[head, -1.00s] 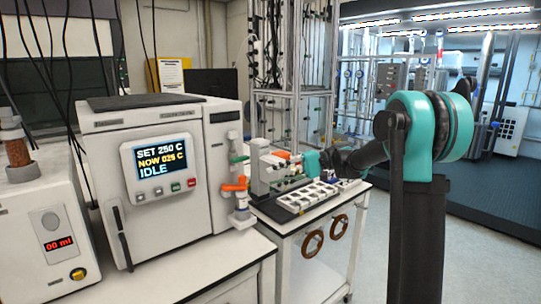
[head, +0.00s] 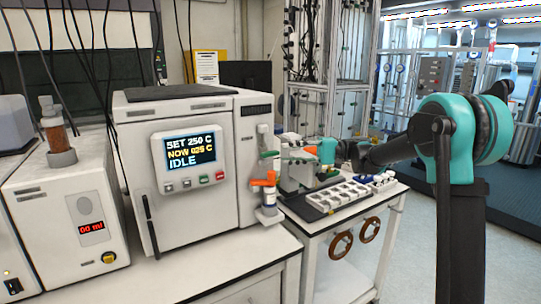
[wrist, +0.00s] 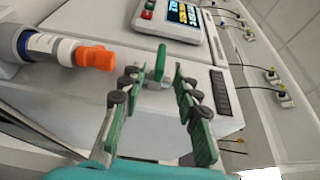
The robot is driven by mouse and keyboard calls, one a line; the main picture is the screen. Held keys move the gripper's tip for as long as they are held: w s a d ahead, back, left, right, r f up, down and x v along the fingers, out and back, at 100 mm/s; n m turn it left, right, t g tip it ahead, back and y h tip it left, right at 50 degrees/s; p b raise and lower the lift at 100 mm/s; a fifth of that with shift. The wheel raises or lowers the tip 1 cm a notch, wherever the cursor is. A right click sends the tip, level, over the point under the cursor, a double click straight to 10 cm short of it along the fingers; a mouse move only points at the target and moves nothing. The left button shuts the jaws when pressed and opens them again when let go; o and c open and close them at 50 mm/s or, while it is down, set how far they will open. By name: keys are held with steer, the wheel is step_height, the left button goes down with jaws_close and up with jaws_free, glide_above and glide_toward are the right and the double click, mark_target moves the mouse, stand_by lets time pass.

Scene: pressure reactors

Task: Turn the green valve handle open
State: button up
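The green valve handle (head: 268,155) is on the right side of the white reactor, above an orange valve handle (head: 263,183). In the wrist view the green handle (wrist: 160,62) stands upright, seen nearly edge-on. My gripper (wrist: 156,74) is open, with its green fingers on either side of the handle's line. The handle shows at or just beyond the fingertips, and I see no contact. The orange handle (wrist: 96,58) lies left of the fingers in the wrist view. In the head view my gripper is small, to the right of the valve.
The reactor (head: 180,225) has a display reading SET 250 C, NOW 025 C, IDLE. A white pump unit (head: 75,225) stands left of it. A cart with a tray (head: 338,195) stands behind and to the right. Open floor shows at the far right.

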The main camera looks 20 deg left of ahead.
mark_target(270, 152)
steer(key=x, duration=0.6)
steer(key=shift+s+a, duration=0.2)
steer(key=shift+a, duration=0.2)
steer(key=shift+c, duration=0.6)
jaws_close()
